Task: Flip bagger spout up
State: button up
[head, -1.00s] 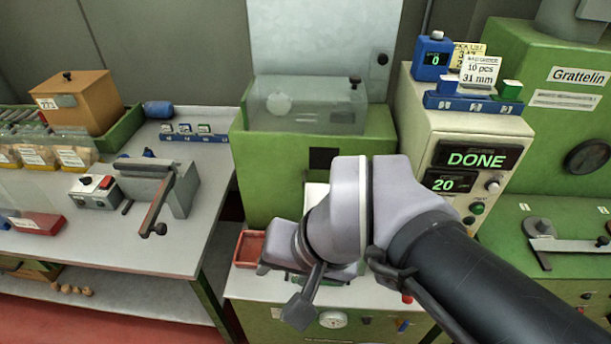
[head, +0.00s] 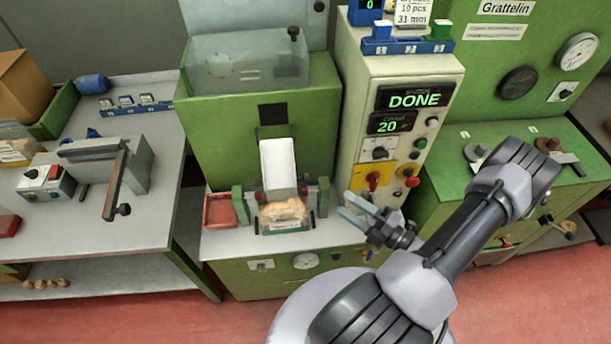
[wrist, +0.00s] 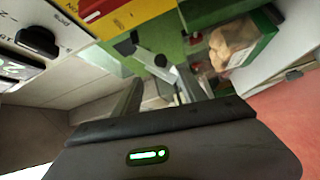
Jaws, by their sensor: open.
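The bagger spout (head: 278,165) is a white chute on the front of the green bagger (head: 225,130). It slopes down toward a clear bag of corks (head: 283,213), which also shows in the wrist view (wrist: 232,45). The bag stands between two green uprights, and the spout's lower end is just above and behind it. My gripper (head: 346,205) is open and empty, to the right of the bag and apart from it and the spout. Its fingers point left. The wrist view shows the bag ahead, upper right; the spout is hard to make out there.
The control cabinet (head: 360,85) reads DONE and 20; its yellow panel and red button (head: 411,181) are close beside my gripper. A red tray (head: 220,210) sits left of the bag. A workbench (head: 150,215) stands further left, with a gap between.

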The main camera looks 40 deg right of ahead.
aim_at(306, 179)
jog(key=b+x, duration=0.2)
jog(key=x, duration=1.2)
jog(key=shift+w+a, duration=0.1)
jog(key=shift+w, duration=0.15)
grip_shut()
jog(key=shift+f, duration=0.1)
dwell(0.4)
